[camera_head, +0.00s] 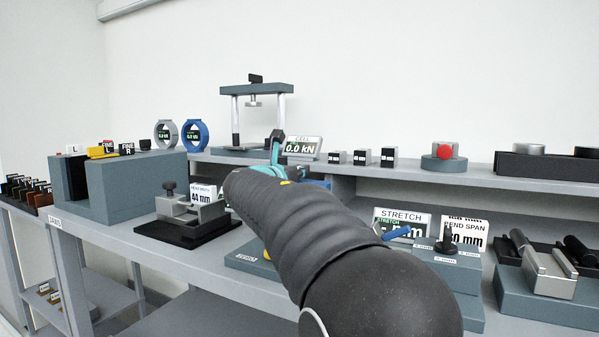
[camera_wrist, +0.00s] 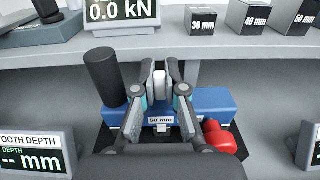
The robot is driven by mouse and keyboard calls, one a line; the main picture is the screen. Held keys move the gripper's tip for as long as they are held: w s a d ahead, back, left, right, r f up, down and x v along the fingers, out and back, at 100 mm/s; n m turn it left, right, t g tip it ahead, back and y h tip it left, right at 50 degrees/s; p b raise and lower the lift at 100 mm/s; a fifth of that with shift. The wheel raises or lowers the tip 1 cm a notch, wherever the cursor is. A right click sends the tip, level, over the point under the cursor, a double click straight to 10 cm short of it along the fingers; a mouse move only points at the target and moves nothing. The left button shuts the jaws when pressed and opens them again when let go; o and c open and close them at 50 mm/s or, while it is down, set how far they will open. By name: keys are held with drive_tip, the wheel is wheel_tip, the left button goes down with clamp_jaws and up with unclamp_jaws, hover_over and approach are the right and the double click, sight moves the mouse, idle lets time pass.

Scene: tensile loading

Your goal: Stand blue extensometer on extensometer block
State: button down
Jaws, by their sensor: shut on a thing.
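In the wrist view a blue body with a "50 mm" label, which looks like the blue extensometer (camera_wrist: 208,101), spans left to right below my gripper (camera_wrist: 161,76). The fingers are shut on a pale grey upright part at its middle. A dark surface shows under it; I cannot tell whether it touches. In the head view my gripper (camera_head: 276,150) is mostly hidden by my own arm, with a bit of blue (camera_head: 317,184) showing at its right. I cannot tell for sure which thing is the extensometer block.
A black cylinder (camera_wrist: 104,76) stands close left of the gripper, and a red rounded thing (camera_wrist: 222,140) lies at the right. The load frame (camera_head: 256,90) and cell display (camera_head: 301,147) stand on the back shelf. A STRETCH display (camera_head: 402,221) stands right of my arm.

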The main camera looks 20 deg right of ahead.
drive_tip(key=c, duration=1.2)
unclamp_jaws()
drive_tip(key=shift+f, duration=0.1)
drive_tip(key=shift+o, duration=0.2)
drive_tip(key=v, duration=1.2)
